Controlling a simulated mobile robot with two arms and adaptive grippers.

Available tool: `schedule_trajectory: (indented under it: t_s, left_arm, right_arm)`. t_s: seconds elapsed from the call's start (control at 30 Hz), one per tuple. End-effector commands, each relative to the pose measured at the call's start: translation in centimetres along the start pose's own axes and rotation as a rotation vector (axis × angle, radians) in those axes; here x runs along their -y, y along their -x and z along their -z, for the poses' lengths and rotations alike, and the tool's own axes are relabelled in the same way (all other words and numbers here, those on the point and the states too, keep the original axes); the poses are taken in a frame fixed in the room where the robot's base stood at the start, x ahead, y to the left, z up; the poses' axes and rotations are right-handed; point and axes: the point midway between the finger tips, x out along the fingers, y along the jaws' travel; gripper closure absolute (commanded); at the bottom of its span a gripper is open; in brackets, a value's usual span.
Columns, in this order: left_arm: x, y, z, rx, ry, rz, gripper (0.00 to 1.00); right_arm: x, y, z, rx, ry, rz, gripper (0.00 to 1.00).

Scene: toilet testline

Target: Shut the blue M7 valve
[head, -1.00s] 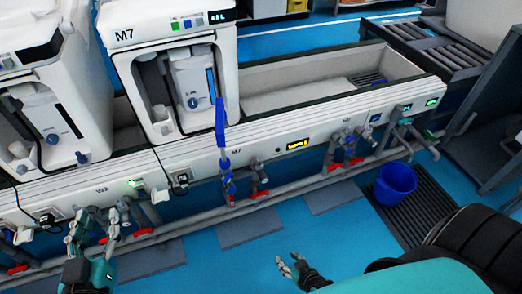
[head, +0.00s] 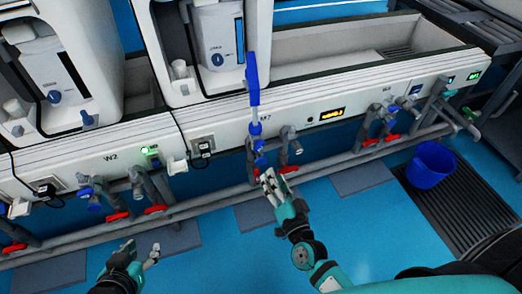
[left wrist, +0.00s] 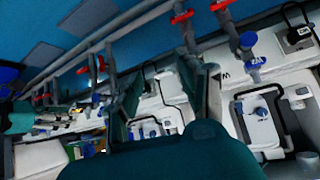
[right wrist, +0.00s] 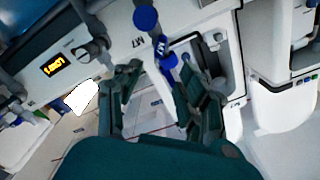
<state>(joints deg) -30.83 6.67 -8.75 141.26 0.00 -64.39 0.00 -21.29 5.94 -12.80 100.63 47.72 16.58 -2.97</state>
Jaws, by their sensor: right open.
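The blue M7 valve (head: 260,146) is on the pipe under the M7 label on the white bench front, with a long upright blue piece (head: 252,80) above it. In the right wrist view blue valve parts (right wrist: 167,55) show beyond and between the fingers. My right gripper (head: 270,184) is open and empty, just below the valve in the head view; I cannot tell whether it touches. In the right wrist view its fingers (right wrist: 160,82) are apart. My left gripper (head: 142,254) is low at the left, away from M7; its fingers (left wrist: 170,80) are apart and hold nothing.
Red-handled valves (head: 288,169) sit beside M7 and along the pipe. Another blue valve (head: 91,195) is under W2. A grey pipe (head: 215,199) runs along the bench. A blue bucket (head: 431,165) stands on a floor grate at the right. Blue floor is open in front.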

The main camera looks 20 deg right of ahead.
Motion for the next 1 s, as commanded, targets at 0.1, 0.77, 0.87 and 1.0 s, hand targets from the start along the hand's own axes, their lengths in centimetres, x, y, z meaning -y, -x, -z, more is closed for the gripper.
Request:
schedule_trajectory:
  t_s: [0.1,0.77,0.87,1.0]
  left_arm:
    - [-0.2,-0.4,1.6,-0.088,-0.001,-0.005,0.60]
    - [-1.3,0.4,9.3,-0.485,-0.004,-0.029,0.60]
    - [-1.3,0.5,9.3,-0.488,-0.003,-0.029,0.60]
    - [-1.3,0.5,9.3,-0.487,-0.004,-0.029,0.60]
  right_arm:
    - [0.0,-2.9,-0.1,-0.003,-0.001,0.002,0.60]
    - [-0.1,-12.1,-0.1,0.002,0.001,0.000,0.60]
    - [0.0,-12.1,-0.1,0.002,0.001,0.000,0.60]
    - [0.0,-12.1,-0.1,0.002,0.002,0.000,0.60]
